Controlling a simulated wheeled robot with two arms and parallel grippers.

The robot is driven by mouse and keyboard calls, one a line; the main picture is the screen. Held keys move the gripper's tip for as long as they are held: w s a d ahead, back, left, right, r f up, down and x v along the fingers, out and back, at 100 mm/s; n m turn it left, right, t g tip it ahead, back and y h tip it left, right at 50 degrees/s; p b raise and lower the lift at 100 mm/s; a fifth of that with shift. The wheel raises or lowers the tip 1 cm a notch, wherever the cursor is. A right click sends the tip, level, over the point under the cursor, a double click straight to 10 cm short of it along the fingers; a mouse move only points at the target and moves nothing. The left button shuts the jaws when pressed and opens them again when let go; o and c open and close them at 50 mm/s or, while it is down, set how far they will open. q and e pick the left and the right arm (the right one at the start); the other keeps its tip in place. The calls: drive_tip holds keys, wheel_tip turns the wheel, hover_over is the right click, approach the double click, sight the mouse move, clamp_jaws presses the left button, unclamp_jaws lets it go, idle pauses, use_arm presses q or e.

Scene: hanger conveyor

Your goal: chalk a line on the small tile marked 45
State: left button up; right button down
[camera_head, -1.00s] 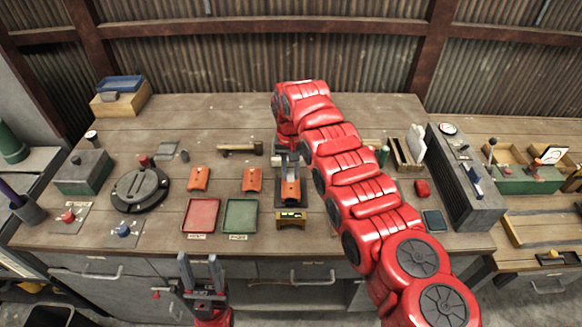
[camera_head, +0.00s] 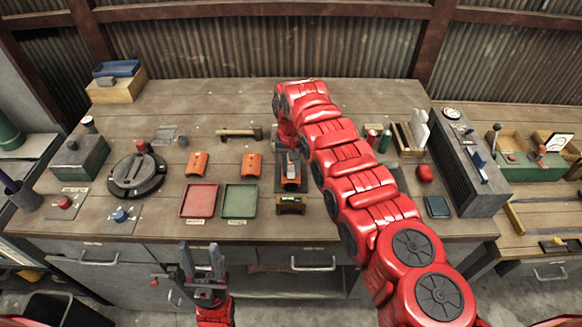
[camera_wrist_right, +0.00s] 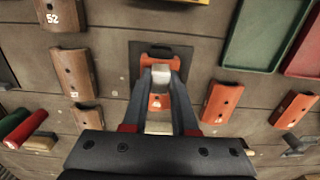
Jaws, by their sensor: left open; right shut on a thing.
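A small orange tile (camera_head: 291,184) lies in a dark fixture (camera_head: 279,186) at the middle of the bench; it also shows in the right wrist view (camera_wrist_right: 160,101), partly hidden by my fingers. I cannot read a number on it. My right gripper (camera_wrist_right: 161,76) is shut on a pale, blocky piece, seemingly the chalk (camera_wrist_right: 161,73), and is over this tile. Whether the chalk touches it I cannot tell. Two loose orange tiles (camera_head: 196,163) (camera_head: 251,164) lie to the left, their marks unreadable. A brown tile (camera_wrist_right: 61,14) is marked 52. My left gripper (camera_head: 203,264) is open and empty before the bench.
A hammer (camera_head: 237,133) lies behind. A round dark turntable (camera_head: 137,174) stands left. My right arm hides part of the bench.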

drive_tip(key=shift+f+b, duration=0.6)
drive_tip(key=shift+f, duration=0.1)
idle(0.8)
drive_tip(key=shift+r, duration=0.1)
drive_tip(key=shift+s+d+p, duration=0.1)
drive_tip(key=shift+s+p, duration=0.2)
drive_tip(key=shift+p, duration=1.35)
drive_tip(key=shift+s+p, duration=0.6)
drive_tip(key=shift+p, duration=1.4)
drive_tip(key=shift+w+f+b, duration=0.25)
drive_tip(key=shift+b, duration=1.15)
drive_tip(key=shift+w+r+b, duration=0.1)
drive_tip(key=shift+w+b, duration=0.55)
drive_tip(key=shift+b, duration=2.3)
